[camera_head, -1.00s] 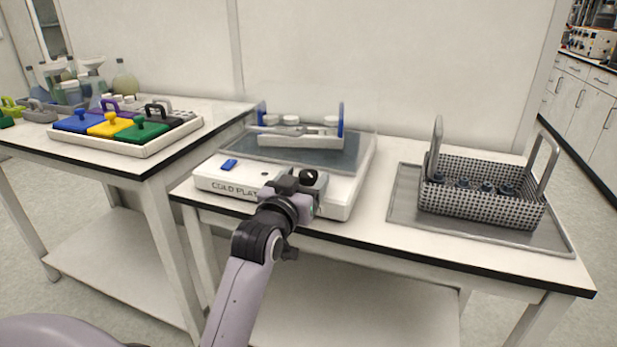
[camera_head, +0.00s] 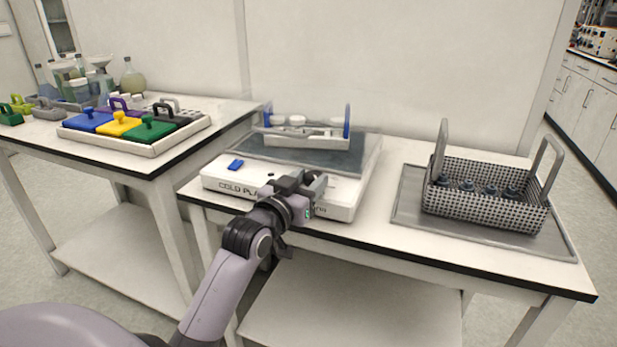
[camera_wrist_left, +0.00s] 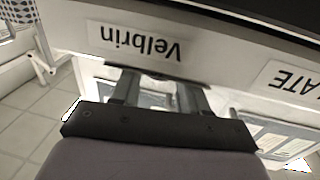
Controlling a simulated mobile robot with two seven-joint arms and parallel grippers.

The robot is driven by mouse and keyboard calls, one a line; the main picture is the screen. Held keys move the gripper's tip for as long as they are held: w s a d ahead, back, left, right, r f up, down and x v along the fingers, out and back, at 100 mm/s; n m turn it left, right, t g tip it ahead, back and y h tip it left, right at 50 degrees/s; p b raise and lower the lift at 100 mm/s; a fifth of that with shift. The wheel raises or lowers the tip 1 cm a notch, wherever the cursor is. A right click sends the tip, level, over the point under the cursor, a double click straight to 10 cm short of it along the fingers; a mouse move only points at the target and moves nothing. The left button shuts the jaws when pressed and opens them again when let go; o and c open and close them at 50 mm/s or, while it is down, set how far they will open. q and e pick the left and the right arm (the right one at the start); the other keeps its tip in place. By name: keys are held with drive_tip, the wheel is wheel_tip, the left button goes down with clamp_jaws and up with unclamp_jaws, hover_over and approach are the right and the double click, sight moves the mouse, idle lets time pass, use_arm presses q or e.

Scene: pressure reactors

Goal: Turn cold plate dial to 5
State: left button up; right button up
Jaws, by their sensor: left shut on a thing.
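The cold plate (camera_head: 340,195) is a white box with a grey top, standing on the middle table; part of its front lettering is hidden by my arm. My left gripper (camera_head: 313,182) is at the right half of its front face and is shut on the dial. The dial itself is hidden by the fingers, so its setting cannot be read. In the left wrist view the fingers (camera_wrist_left: 158,92) reach up to the plate's front, beside an upside-down "Velbrin" label (camera_wrist_left: 135,43). My right gripper is not in view.
A blue switch (camera_head: 236,164) is at the plate's left. A rack with blue ends (camera_head: 305,140) stands on the plate. A mesh basket (camera_head: 485,206) with several dark-capped vials stands on a grey tray (camera_head: 410,215) to the right. Coloured blocks fill a white tray (camera_head: 150,150) on the left table.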

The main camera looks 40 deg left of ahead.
use_arm(q)
drive_tip(key=shift+a+r+m+h, duration=0.15)
drive_tip(key=shift+m+h, duration=0.35)
drive_tip(key=shift+h, duration=0.25)
drive_tip(key=shift+a+m+h, duration=0.1)
drive_tip(key=shift+m+h, duration=0.4)
drive_tip(key=shift+h, duration=0.25)
drive_tip(key=shift+a+m+h, duration=0.1)
drive_tip(key=shift+m+h, duration=0.4)
drive_tip(key=shift+h, duration=0.3)
drive_tip(key=o, duration=1.1)
drive_tip(key=shift+w, duration=0.1)
drive_tip(key=shift+c, duration=0.2)
drive_tip(key=shift+s, duration=0.35)
drive_tip(key=s+a, duration=0.1)
drive_tip(key=s, duration=0.5)
drive_tip(key=shift+s, duration=0.2)
